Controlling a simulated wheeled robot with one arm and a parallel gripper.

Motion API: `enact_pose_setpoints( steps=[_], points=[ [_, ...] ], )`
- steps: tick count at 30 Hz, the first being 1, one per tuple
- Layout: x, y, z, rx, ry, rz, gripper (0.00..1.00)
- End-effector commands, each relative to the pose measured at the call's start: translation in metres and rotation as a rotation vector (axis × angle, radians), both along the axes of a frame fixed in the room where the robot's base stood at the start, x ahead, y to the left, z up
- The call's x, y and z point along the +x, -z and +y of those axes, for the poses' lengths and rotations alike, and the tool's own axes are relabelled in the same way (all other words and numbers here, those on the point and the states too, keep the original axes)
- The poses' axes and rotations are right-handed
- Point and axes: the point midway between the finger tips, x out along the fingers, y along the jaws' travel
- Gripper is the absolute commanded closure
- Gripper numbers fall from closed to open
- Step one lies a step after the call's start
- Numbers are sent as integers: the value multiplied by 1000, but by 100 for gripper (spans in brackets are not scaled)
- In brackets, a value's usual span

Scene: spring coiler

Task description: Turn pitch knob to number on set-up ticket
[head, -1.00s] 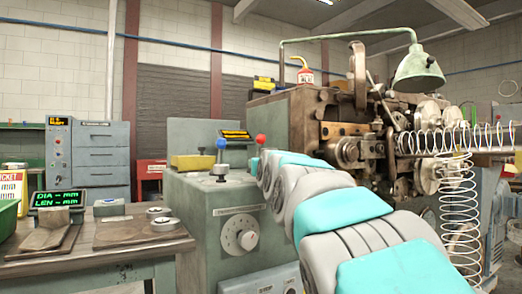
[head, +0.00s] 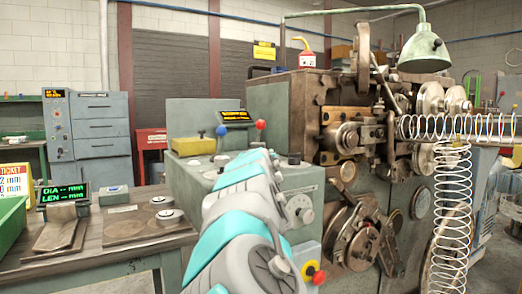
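A pale round knob (head: 300,209) with dial marks around it sits on the side of the grey-green control box (head: 185,186), under a label plate too small to read. I cannot tell from its writing whether it is the pitch knob. My arm partly covers the box to its left. My arm reaches from the bottom middle up over the box. My gripper cannot be seen at its far end.
A red button on yellow (head: 319,277) is low beside my arm. The coiling machine (head: 300,95) and a long wire spring (head: 452,210) fill the right. A bench (head: 85,240) is at left.

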Motion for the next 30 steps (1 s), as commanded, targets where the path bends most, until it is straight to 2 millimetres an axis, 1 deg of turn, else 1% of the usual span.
enact_pose_setpoints(
  steps=[13, 14, 21, 30],
  points=[
    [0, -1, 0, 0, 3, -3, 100],
    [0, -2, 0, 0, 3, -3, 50],
    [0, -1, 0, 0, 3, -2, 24],
    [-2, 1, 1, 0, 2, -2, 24]
  ],
)
